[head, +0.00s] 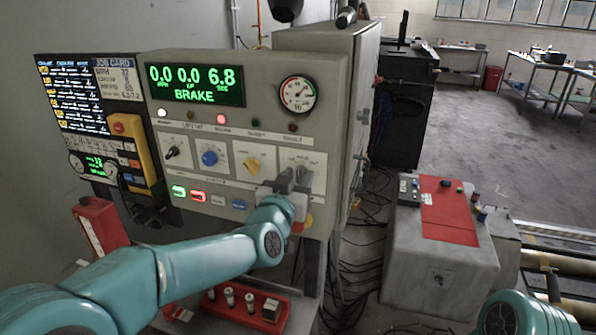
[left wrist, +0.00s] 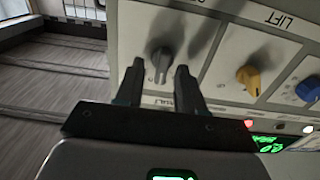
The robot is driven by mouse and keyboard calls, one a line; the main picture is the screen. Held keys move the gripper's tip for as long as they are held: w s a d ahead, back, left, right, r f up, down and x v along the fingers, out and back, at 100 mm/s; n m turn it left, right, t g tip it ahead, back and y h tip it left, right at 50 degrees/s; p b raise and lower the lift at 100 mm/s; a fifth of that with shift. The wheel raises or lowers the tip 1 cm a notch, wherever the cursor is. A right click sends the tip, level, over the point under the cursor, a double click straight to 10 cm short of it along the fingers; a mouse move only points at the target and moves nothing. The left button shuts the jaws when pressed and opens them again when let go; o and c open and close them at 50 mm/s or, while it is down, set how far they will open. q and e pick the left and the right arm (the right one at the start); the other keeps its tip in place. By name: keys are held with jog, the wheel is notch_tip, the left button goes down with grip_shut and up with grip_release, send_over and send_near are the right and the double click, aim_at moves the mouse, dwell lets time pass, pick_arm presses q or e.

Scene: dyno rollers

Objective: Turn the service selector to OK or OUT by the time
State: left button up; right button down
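The service selector (left wrist: 160,66) is a grey knob at the end of the knob row, beyond the yellow one. My left gripper (left wrist: 160,72) is open, with one finger on each side of the knob and a visible gap; contact cannot be seen. In the head view, my left gripper (head: 291,180) covers the knob and most of its plate, so its pointer setting cannot be read. The console display (head: 195,85) shows 0.0, 0.0, 6.8 SEC and BRAKE. My right arm (head: 522,315) shows at the lower right edge; its gripper is outside the frame.
The yellow knob (head: 252,166) and blue knob (head: 210,158) sit left of my left gripper. Lit green (head: 179,191) and red (head: 198,196) buttons lie below them. A red tray (head: 245,309) with small parts is underneath. A grey box (head: 440,255) stands at right.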

pick_arm(q)
jog(key=shift+w+f, duration=0.1)
jog(key=shift+w, duration=0.4)
jog(key=shift+d, duration=0.1)
jog(key=shift+c, duration=0.9)
grip_shut()
